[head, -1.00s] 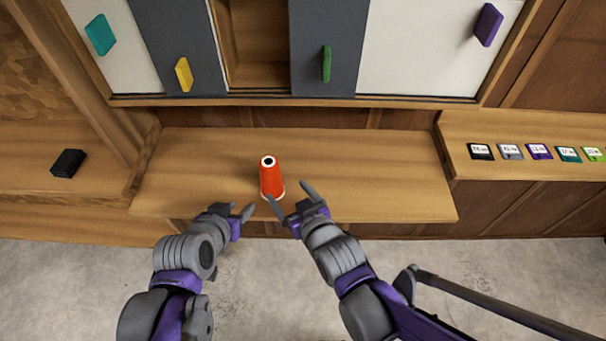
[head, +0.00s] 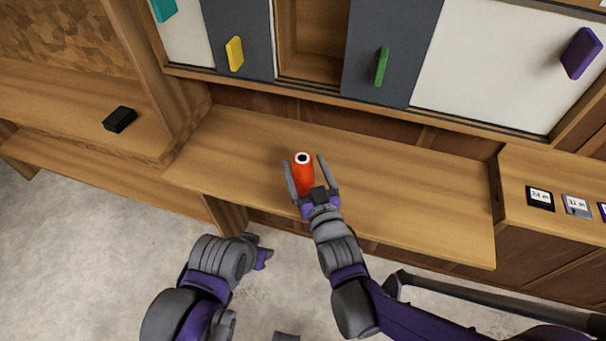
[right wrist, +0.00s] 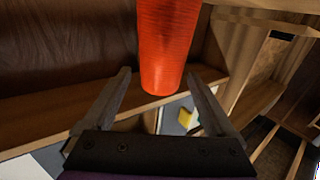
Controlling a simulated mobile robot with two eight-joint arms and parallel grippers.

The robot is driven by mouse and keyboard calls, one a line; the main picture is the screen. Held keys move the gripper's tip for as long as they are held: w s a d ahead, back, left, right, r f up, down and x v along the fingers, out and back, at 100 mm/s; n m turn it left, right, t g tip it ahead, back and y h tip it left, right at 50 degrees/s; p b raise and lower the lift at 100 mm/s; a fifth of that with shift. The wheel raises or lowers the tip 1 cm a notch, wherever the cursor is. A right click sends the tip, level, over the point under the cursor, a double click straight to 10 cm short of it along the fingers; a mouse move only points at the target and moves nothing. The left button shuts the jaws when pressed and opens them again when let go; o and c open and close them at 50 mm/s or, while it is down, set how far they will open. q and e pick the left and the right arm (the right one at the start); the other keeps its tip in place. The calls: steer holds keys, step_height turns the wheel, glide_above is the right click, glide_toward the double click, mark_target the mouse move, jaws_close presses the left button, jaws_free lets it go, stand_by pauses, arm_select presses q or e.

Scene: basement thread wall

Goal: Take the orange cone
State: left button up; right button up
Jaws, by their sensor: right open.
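The orange cone (head: 302,176), a thread cone with a white ring and dark hole at its top, stands upright on the wooden bench. My right gripper (head: 305,168) is open, with one finger on each side of the cone in the head view. In the right wrist view the cone (right wrist: 166,45) shows ahead, between and beyond the open fingertips (right wrist: 158,75). I cannot tell whether either finger touches it. My left gripper (head: 258,248) hangs low in front of the bench, away from the cone; its fingers are mostly hidden.
The bench top (head: 410,205) is clear around the cone. Behind it stands a cabinet with sliding panels and yellow (head: 235,54), green (head: 381,67) and purple (head: 581,53) handles. A black block (head: 119,119) lies on the left shelf. Labelled tiles (head: 540,198) lie at right.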

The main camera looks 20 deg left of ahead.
mark_target(301, 158)
steer(key=x, duration=0.5)
steer(key=shift+p, duration=0.35)
jaws_close()
